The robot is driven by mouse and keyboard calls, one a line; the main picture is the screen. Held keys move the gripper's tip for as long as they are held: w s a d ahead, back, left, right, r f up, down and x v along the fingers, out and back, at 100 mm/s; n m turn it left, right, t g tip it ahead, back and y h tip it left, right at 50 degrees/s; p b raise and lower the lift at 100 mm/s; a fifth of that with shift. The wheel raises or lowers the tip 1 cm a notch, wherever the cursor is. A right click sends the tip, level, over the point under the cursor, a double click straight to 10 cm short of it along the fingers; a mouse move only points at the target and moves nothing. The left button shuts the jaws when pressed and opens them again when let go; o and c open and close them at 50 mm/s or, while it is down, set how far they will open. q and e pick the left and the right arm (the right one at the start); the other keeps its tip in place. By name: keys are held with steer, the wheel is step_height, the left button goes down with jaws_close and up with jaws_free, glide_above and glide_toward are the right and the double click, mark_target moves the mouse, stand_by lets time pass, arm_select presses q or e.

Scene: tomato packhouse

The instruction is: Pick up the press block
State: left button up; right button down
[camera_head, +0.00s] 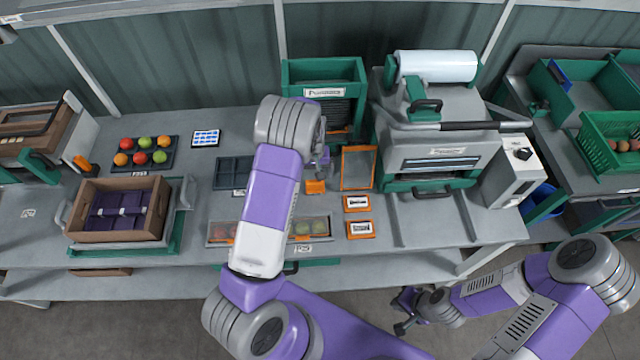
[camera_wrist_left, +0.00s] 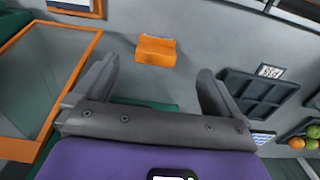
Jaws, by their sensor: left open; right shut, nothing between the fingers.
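The press block, a small orange block (camera_head: 315,186), sits on the grey bench beside the orange-framed panel. In the left wrist view the block (camera_wrist_left: 156,50) lies ahead of the fingers, between their lines and apart from both. My left gripper (camera_head: 322,163) is open and empty, close to the block; my own arm hides part of it in the head view. Its two spread grey fingers also show in the left wrist view (camera_wrist_left: 156,78). My right gripper (camera_head: 404,314) is shut and empty, low in front of the bench, away from the block.
The orange-framed panel (camera_head: 358,168) stands right of the block, with two orange label plates (camera_head: 359,230) in front. A dark empty tray (camera_head: 232,172) lies to the left. A green bin (camera_head: 324,72) and the wrapping machine (camera_head: 440,130) stand behind and right.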

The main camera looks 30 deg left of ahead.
mark_target(315, 180)
arm_select(q)
steer(key=w+f, duration=0.1)
steer(key=w+f+b, duration=0.1)
steer(key=f, duration=0.1)
steer(key=shift+f, duration=0.25)
steer(key=shift+s+f, duration=0.25)
steer(key=shift+f, duration=0.4)
steer(key=f, duration=0.4)
steer(key=shift+w+a+f, duration=0.35)
steer(key=shift+a, duration=0.05)
steer(key=shift+f, duration=0.35)
arm_select(e)
steer(key=shift+w+f, duration=0.8)
steer(key=shift+f, duration=0.3)
arm_select(q)
steer(key=c, duration=1.1)
step_height(315, 180, up, 10)
